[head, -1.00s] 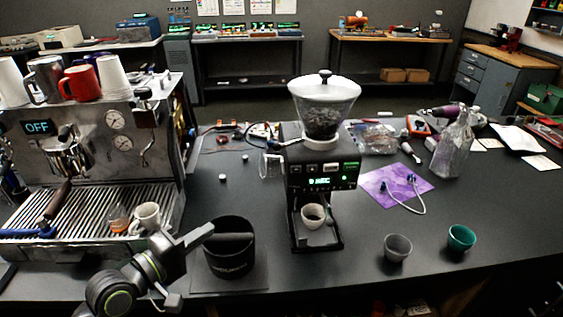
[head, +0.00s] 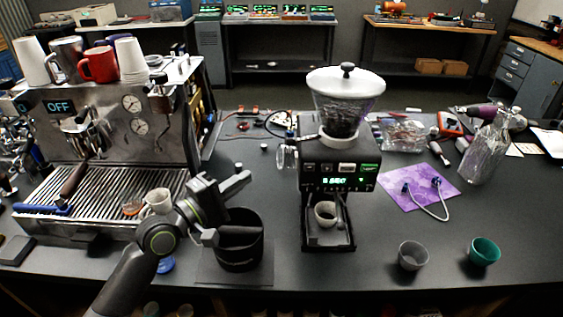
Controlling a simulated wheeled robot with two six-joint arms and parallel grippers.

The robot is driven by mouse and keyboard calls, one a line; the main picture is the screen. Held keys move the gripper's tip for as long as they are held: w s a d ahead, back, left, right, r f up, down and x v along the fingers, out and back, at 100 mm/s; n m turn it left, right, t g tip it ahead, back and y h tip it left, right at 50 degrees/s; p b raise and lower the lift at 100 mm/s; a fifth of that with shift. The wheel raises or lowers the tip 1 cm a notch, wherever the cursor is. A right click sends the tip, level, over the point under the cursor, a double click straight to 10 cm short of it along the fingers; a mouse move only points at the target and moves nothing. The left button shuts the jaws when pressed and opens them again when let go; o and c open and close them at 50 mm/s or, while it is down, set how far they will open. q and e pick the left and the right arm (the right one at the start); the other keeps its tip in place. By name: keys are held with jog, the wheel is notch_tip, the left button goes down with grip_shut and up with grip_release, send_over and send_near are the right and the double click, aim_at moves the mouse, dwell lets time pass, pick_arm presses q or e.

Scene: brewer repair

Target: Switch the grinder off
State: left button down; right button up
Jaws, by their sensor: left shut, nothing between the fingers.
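The grinder (head: 341,172) stands on the table right of centre in the head view. It is black, with a clear bean hopper under a white lid, and its front panel (head: 340,181) shows lit green text and a green light. A small cup (head: 326,214) sits in the bay under it. My left gripper (head: 240,183) is to the left of the grinder, above the black bin, apart from the panel. It is shut with nothing in it. My right gripper is not in view.
An espresso machine (head: 100,150) reading OFF stands at the left, with cups on top. A black bin (head: 238,245) is below my left gripper. A grey cup (head: 412,256) and a teal cup (head: 484,251) stand at the right front. A purple cloth (head: 420,188) lies right of the grinder.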

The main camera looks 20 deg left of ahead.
pick_arm(q)
jog(key=w+d+r+p, duration=0.1)
jog(key=w+d+p, duration=0.2)
jog(key=w+d, duration=0.4)
dwell(0.5)
jog(key=shift+d+r, duration=0.15)
jog(key=shift+d, duration=0.05)
